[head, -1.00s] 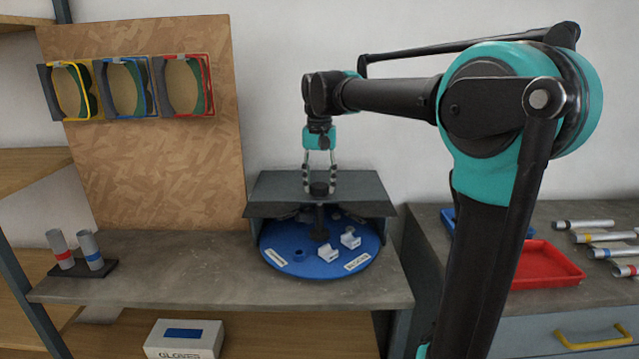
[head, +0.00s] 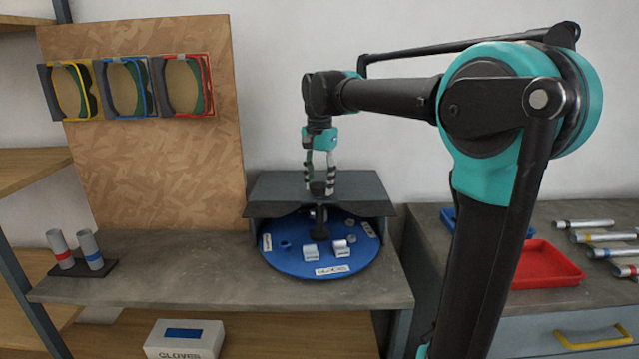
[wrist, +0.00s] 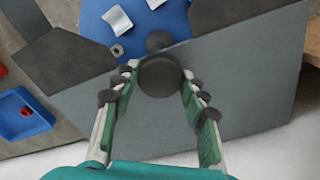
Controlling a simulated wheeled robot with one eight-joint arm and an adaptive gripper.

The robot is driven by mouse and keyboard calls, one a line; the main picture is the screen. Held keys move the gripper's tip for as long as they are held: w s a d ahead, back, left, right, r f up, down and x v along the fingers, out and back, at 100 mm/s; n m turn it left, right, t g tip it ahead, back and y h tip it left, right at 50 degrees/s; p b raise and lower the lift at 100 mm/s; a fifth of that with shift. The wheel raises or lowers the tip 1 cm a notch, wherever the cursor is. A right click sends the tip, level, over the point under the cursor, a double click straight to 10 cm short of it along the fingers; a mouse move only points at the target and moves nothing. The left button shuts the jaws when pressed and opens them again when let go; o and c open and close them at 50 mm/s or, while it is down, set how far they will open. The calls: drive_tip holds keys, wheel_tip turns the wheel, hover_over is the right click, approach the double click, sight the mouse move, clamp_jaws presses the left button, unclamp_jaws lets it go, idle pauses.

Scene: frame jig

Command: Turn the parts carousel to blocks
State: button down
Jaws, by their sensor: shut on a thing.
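The parts carousel is a round blue disc (head: 285,259) under a grey hood (head: 350,190) on the bench. A black post with a round knob (wrist: 161,76) rises from it through the hood. My gripper (head: 320,188) points down and is shut on the knob, a finger on each side. Two white blocks (head: 311,252) sit on the disc, with a small grey nut (head: 350,238) near them. White labels lie along the rim; the front one (head: 332,270) is too small to read surely. The disc's back is hidden under the hood.
A red tray (head: 545,265) and several metal tubes (head: 597,237) lie on the right bench. Two banded tubes (head: 90,250) stand in a black holder at left. Coloured frames (head: 125,87) hang on the board. Bare bench lies left of the carousel.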

drive_tip(key=shift+m, duration=1.1)
drive_tip(key=c, duration=0.8)
unclamp_jaws()
drive_tip(key=shift+r, duration=0.1)
wheel_tip(320, 180, up, 12)
drive_tip(key=shift+f, duration=0.1)
